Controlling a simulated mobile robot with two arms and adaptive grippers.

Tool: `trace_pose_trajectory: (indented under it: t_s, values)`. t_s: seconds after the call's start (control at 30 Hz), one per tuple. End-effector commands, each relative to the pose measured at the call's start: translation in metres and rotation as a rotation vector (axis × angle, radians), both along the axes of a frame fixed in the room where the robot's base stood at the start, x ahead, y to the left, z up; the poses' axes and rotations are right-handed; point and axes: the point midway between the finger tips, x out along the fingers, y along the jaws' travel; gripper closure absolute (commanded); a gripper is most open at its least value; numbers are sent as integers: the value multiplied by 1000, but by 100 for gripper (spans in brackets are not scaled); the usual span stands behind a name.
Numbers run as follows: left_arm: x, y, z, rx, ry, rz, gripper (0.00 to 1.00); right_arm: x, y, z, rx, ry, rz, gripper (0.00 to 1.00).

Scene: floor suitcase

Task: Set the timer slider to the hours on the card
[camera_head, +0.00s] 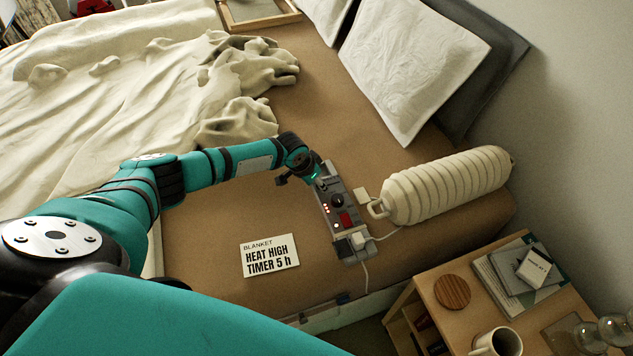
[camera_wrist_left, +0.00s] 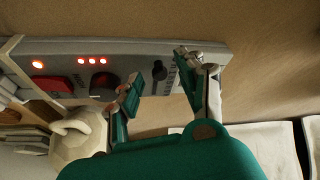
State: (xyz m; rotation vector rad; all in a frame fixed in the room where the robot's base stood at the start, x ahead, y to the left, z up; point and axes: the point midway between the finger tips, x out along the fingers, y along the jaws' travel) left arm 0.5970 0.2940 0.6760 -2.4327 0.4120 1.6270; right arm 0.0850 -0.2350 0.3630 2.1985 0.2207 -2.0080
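The grey control box (camera_head: 340,215) lies on the bed; in the left wrist view its face (camera_wrist_left: 60,50) has a lit red rocker switch (camera_wrist_left: 52,83), a black dial (camera_wrist_left: 103,84) and a dark slider knob (camera_wrist_left: 158,71) beside scale marks too small to read. Several red lights glow on it. The card (camera_head: 269,256) reads "BLANKET HEAT HIGH TIMER 5 h". My left gripper (camera_head: 318,176) is at the box's far end. In the wrist view the left gripper (camera_wrist_left: 160,88) is open, its fingers apart on either side of the slider knob. My right gripper is not in view.
A nightstand (camera_head: 470,325) holds a mug (camera_head: 497,343), books (camera_head: 500,285) and a round coaster (camera_head: 453,292). Pillows (camera_head: 412,65) are behind; bare mattress surrounds the card.

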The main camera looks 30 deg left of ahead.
Motion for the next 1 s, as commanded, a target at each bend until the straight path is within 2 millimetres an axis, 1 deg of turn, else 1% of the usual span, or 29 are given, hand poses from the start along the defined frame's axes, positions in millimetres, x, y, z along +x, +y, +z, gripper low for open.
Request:
trace_pose_trajectory:
  t_s: [0.17,0.2,0.4,0.5,0.87,1.0]
  values:
    - [0,0,0,0,0,0,61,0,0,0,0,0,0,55]
    - [0,0,0,0,0,0,63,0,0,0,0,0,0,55]
    - [0,0,0,0,0,1,90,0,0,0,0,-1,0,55]
    - [0,0,0,0,0,1,100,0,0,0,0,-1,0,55]
    - [1,0,0,0,-1,1,100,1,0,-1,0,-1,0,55]
    - [17,-14,-3,-2,-6,1,100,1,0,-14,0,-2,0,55]
